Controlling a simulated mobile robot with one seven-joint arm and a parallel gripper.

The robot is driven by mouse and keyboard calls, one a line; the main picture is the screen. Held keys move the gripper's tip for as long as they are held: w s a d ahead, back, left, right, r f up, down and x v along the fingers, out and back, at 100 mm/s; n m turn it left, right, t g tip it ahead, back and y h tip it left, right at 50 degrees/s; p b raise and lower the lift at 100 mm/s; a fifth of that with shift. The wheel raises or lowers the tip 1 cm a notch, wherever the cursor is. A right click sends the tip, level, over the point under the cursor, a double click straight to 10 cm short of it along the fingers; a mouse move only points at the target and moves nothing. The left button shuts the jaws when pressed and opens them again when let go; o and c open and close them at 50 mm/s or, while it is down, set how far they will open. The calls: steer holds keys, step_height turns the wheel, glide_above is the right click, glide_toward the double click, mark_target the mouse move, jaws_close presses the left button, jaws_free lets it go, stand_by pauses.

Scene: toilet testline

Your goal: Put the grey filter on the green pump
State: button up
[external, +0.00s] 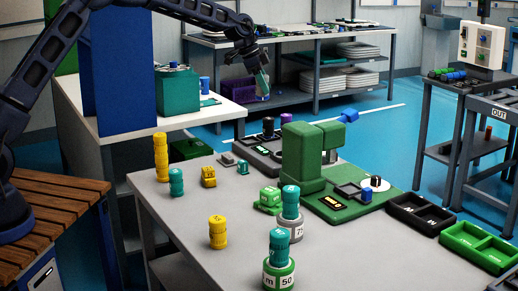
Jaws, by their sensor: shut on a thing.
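My gripper (261,70) is high in the upper middle of the external view, pointing down. It is shut on a small greyish-green piece (263,85), well above the grey table; I cannot tell whether this is the grey filter. A squat green block with light markings (269,201) stands mid-table, beside a teal stack on a grey ring marked 75 (291,226); it may be the green pump, but I cannot tell for sure. A small grey piece (227,159) lies at the table's back edge, next to a small teal piece (243,167).
A tall green press (303,158) stands on the table's far right part. Yellow stacks (161,158) and (217,232) and a teal stack on a green ring (279,276) stand upright. Black (418,214) and green (478,246) trays line the right. The table's left front is clear.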

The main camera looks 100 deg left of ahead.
steer(key=w+d+r+m+h, duration=0.1)
steer(key=w+d+m, duration=0.2)
steer(key=d, duration=0.4)
steer(key=w+d+m+h, duration=0.1)
steer(key=w+d+m, duration=0.2)
steer(key=d, duration=0.4)
steer(key=r+m+g+h, duration=0.1)
steer(key=m+g+h, duration=0.15)
steer(key=m, duration=0.45)
glide_above(271, 190)
step_height(271, 190, down, 19)
steer(key=shift+d+f, duration=0.15)
steer(key=shift+f, duration=0.1)
steer(key=o, duration=1)
steer(key=v, duration=1.2)
steer(key=shift+s, duration=0.2)
